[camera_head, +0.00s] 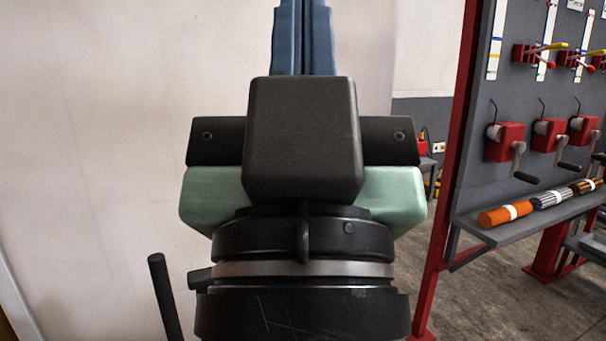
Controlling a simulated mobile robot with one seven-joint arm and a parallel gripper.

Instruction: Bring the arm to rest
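My gripper (303,38) stands in the middle of the view, seen from behind and pointing up. Its green body and black housing fill the centre, with black wrist rings below. The blue finger parts rise close together at the top, and the frame's upper edge cuts them off. The fingertips are out of view, so I cannot tell whether they are apart or touching. No held object shows.
A pale wall (110,110) is behind and left of my arm. Bare concrete floor (490,300) shows below the rack.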

